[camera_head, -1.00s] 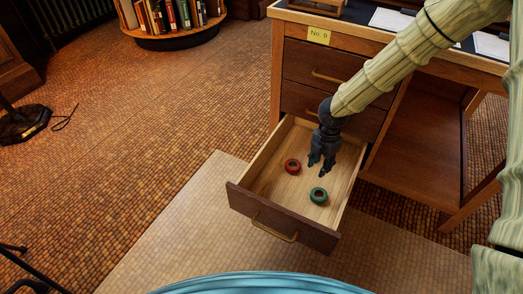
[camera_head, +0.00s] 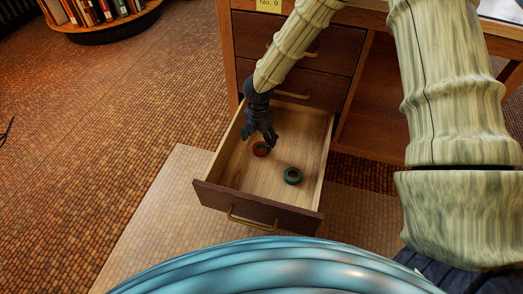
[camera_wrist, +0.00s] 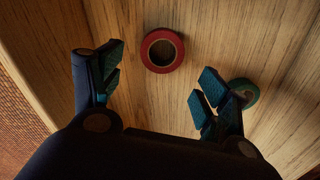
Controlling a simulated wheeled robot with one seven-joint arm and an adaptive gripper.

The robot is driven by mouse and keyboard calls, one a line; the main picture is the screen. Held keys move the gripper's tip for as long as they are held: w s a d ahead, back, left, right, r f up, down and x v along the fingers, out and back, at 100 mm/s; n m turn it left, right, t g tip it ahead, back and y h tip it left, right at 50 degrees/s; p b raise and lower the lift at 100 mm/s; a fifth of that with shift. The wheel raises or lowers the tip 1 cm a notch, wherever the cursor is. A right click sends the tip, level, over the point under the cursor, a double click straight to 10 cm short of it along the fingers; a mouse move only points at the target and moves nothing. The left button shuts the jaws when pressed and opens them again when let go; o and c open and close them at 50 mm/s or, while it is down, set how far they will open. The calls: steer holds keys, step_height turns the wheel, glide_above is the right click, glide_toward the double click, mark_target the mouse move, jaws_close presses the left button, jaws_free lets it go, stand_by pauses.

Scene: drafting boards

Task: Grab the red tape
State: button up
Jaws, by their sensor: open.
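The red tape (camera_head: 261,149) is a small ring lying flat on the floor of the open drawer (camera_head: 240,177), toward its left side. In the wrist view the red tape (camera_wrist: 162,50) shows whole, ahead of and between the spread fingers. My gripper (camera_head: 260,141) reaches down into the drawer just behind and above the tape, and partly covers it in the head view. In the wrist view my gripper (camera_wrist: 155,85) is open and empty, with the tape beyond its fingertips.
A green tape ring (camera_head: 293,176) lies in the drawer to the right of the red one; one finger partly covers it in the wrist view (camera_wrist: 246,92). The drawer walls stand close around the gripper. The desk (camera_head: 345,100) with shut drawers rises behind.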

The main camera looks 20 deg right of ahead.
mark_target(260, 146)
steer(key=f+b, duration=0.2)
steer(key=f, duration=0.1)
steer(key=f+b, duration=0.1)
steer(key=shift+w+d+f, duration=0.2)
steer(key=shift+d+f, duration=0.05)
steer(key=shift+f, duration=0.15)
steer(key=c, duration=1)
